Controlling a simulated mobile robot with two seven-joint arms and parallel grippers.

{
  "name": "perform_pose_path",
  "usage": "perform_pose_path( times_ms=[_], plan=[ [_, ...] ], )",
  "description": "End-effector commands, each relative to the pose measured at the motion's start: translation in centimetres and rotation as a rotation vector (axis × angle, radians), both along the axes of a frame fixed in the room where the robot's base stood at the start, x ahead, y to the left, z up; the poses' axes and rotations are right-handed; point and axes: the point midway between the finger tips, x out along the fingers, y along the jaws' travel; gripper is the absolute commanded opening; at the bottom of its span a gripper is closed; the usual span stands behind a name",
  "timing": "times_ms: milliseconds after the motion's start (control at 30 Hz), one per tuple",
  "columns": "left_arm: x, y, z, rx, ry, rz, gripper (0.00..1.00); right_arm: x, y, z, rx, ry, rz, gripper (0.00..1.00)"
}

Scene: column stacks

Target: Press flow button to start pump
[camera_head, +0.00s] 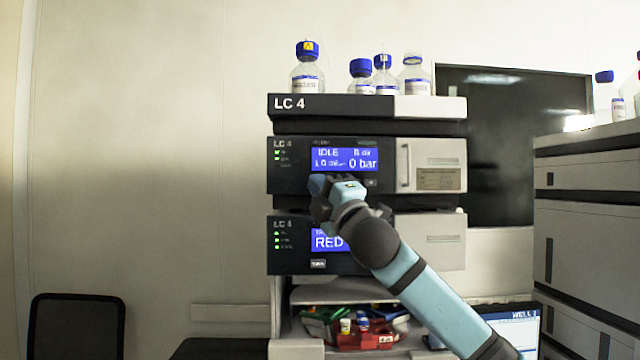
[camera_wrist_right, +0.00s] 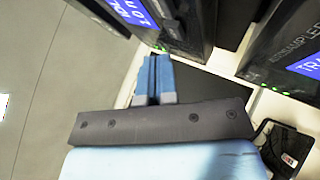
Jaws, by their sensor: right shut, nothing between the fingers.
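The pump module (camera_head: 290,180) is the dark LC 4 unit in the middle of the stack. Its blue display (camera_head: 345,159) reads IDLE and 0 bar. A small button (camera_head: 371,183) shows below the display at its right. My right gripper (camera_head: 318,184) is shut and empty, in front of the panel just below the display's left end. It hides that part of the panel, and I cannot make out a flow label. In the right wrist view the closed blue fingers (camera_wrist_right: 155,70) reach toward a dark module front; I cannot tell if they touch. My left gripper is not in view.
Several blue-capped bottles (camera_head: 308,75) stand on the top unit (camera_head: 430,107). A shelf below holds coloured items (camera_head: 365,335). A black chair (camera_head: 75,325) is at the lower left. The wall area left of the stack is clear.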

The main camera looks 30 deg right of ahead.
Motion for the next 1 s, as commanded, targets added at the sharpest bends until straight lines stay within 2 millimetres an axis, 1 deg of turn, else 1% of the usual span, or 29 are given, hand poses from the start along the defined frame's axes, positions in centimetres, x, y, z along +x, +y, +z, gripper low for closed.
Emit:
perform_pose_path(
  times_ms=[533, 800, 1000],
  plan=[
    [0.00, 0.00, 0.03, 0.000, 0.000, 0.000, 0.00, 0.02, -0.02, 0.02, 0.000, 0.000, 0.000, 0.00],
    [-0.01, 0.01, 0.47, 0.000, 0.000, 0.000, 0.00, 0.69, -0.44, 0.05, 0.001, 0.001, -0.001, 0.00],
    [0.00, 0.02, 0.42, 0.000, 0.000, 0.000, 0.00, 0.73, -0.45, -0.01, 0.000, 0.000, 0.000, 0.00]
  ],
)
